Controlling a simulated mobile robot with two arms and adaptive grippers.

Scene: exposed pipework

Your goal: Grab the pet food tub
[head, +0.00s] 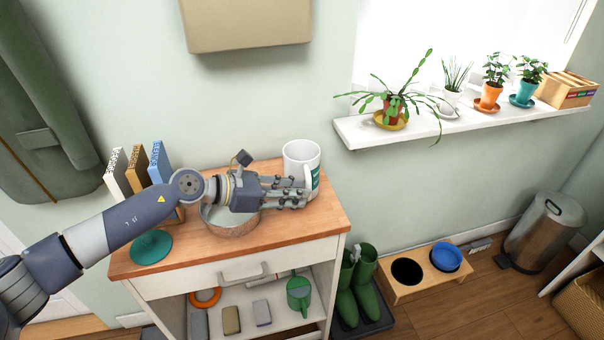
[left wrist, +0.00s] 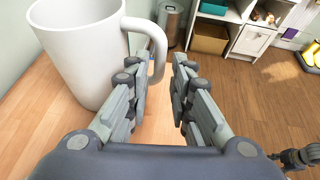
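The likely pet food tub is a tall white mug-shaped tub (head: 300,156) with a side handle and a green mark, upright on the wooden cabinet top by the wall. It also shows large in the left wrist view (left wrist: 85,50), its handle pointing between the fingers. My left gripper (head: 304,193) is level beside the tub's handle. In the left wrist view its fingers (left wrist: 158,80) are apart, with the handle at the gap near the tips; contact cannot be told. A dark part at lower right there looks like my right gripper (left wrist: 295,158), too small to read.
A round bowl (head: 232,228) sits under my left gripper, partly hidden. A teal disc (head: 152,247) and upright books (head: 135,167) stand to the left. The cabinet top (head: 300,225) is bare at front right. A windowsill (head: 430,125) with potted plants juts out at right.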

